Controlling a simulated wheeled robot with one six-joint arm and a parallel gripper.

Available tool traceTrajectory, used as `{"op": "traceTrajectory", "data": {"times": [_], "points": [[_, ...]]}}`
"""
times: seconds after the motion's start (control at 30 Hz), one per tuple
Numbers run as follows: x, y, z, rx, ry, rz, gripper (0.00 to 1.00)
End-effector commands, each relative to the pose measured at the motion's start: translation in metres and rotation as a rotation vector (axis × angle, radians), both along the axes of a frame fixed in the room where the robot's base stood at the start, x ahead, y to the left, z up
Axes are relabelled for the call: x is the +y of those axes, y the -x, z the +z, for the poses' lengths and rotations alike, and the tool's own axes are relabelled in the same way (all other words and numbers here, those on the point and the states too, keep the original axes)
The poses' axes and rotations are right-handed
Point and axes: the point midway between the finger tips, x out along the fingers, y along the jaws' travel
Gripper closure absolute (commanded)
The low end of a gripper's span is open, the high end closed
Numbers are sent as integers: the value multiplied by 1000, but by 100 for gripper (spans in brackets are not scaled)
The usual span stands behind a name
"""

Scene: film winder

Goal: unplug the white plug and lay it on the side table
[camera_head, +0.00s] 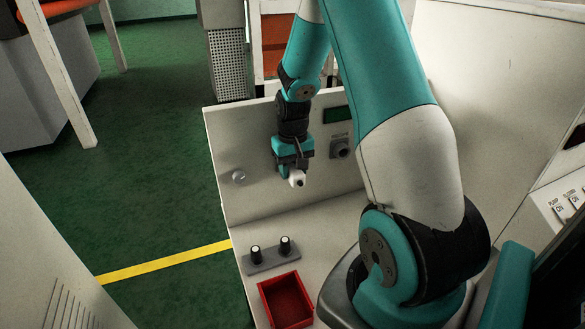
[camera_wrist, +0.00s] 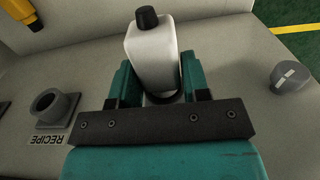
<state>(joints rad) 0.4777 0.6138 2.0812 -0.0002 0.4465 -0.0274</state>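The white plug (camera_wrist: 152,55) is a white block with a black end. In the wrist view it sits between the two teal fingers of my gripper (camera_wrist: 160,82), which appear to touch its sides. In the head view the plug (camera_head: 297,178) shows just below my gripper (camera_head: 292,164), in front of the pale sloping panel (camera_head: 245,140). Whether the plug is seated in a socket or clear of the panel cannot be told. No surface in view can be named the side table with certainty.
A grey RECIPE socket (camera_head: 341,148) and a round knob (camera_head: 239,177) flank my gripper on the panel. Green floor with a yellow line (camera_head: 165,262) lies left.

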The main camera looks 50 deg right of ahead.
Motion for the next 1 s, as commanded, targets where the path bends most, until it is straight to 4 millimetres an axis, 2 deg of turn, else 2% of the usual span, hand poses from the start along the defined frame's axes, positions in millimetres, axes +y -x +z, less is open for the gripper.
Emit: {"op": "traceTrajectory", "data": {"times": [0.03,0.1,0.13,0.17,0.27,0.3,1.0], "points": [[0,0,0,0,0,0,69],[0,0,0,0,0,0,85],[0,0,0,0,0,0,88],[0,0,0,0,0,0,64],[0,0,0,0,0,0,87],[0,0,0,0,0,0,90],[8,18,1,0,0,0,91]]}}
